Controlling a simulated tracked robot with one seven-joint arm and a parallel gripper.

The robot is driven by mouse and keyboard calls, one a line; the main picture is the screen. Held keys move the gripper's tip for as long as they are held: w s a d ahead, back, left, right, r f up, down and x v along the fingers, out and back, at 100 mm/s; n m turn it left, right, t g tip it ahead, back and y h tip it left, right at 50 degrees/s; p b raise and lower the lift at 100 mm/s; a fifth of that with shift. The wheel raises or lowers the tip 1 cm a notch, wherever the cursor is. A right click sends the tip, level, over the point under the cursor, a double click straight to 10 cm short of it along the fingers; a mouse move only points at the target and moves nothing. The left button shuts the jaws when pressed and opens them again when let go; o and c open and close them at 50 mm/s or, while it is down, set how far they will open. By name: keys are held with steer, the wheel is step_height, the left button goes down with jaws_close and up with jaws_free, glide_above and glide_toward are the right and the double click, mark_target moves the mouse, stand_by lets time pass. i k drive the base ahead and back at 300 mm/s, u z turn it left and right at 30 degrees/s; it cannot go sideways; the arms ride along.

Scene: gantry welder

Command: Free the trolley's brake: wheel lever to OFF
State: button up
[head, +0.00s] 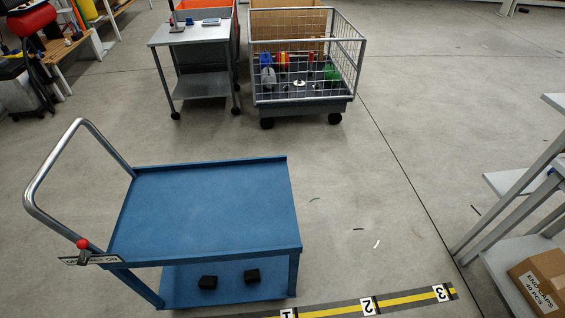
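The blue trolley (205,205) stands at the lower left, with a bare top deck, a lower shelf and a bent metal push handle (62,150) at its left end. The brake lever has a red knob (82,243) and sits at the trolley's near left corner, by the foot of the handle. A pale label plate (104,259) lies beneath it; "ON" reads at its right end, and the lettering at its left end is partly covered. The lever stands near the plate's middle-left; I cannot tell its exact setting. The trolley's wheels are hidden. My gripper is not in view.
Two black blocks (230,280) lie on the trolley's lower shelf. A wire cage cart (345,75) and a small grey table (205,33) stand behind. A grey rack (510,200) with a cardboard box is at right.

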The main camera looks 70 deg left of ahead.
mark_target(82, 244)
steer(key=u, duration=1)
steer(key=i, duration=0.25)
steer(key=u, duration=2.55)
steer(key=k, duration=0.45)
steer(key=u, duration=0.75)
steer(key=i, duration=0.6)
steer(key=z, duration=0.6)
